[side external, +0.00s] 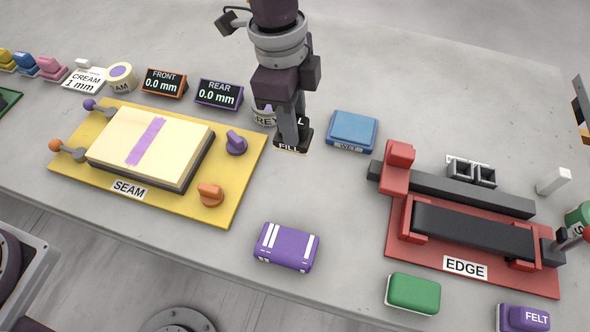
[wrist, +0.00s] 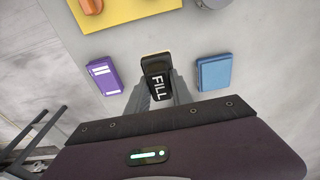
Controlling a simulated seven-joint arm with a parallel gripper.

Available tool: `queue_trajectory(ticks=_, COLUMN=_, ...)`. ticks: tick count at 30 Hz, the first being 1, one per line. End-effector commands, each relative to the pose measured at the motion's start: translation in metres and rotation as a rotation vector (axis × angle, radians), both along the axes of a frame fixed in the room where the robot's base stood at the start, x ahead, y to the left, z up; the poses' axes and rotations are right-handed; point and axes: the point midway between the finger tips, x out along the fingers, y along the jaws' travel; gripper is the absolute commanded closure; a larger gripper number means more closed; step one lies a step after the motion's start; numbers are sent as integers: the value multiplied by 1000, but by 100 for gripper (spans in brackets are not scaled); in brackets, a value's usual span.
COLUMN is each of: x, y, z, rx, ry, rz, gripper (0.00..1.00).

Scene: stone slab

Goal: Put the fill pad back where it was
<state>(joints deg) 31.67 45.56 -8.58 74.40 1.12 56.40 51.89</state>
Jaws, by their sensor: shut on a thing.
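The fill pad is a small black pad with a white "FILL" label and a pale yellowish edge. In the side view the fill pad (side external: 291,148) is at the tips of my gripper (side external: 293,133), between the yellow seam plate and the blue "WET" pad (side external: 352,131). In the wrist view the fill pad (wrist: 157,82) sits between the two fingers of my gripper (wrist: 158,90), which are shut on it. The fingers hide part of the pad in the side view. I cannot tell whether it touches the slab.
The yellow seam plate (side external: 225,205) with a cream block is left. A purple striped pad (side external: 287,247) lies in front. The red edge fixture (side external: 400,250), a green pad (side external: 413,293) and a purple "FELT" pad (side external: 523,318) are right. A "REAR" display (side external: 219,94) stands behind. Bare slab lies between.

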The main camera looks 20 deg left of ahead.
Motion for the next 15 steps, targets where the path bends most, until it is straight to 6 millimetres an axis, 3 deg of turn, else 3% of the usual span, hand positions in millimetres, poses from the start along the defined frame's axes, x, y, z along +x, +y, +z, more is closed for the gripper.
queue_trajectory(ticks=6, x=-2, y=-4, z=-49, rx=2, ry=3, rz=-1, gripper=100)
queue_trajectory(ticks=15, x=-2, y=-4, z=-95, rx=0, ry=2, rz=-1, gripper=100)
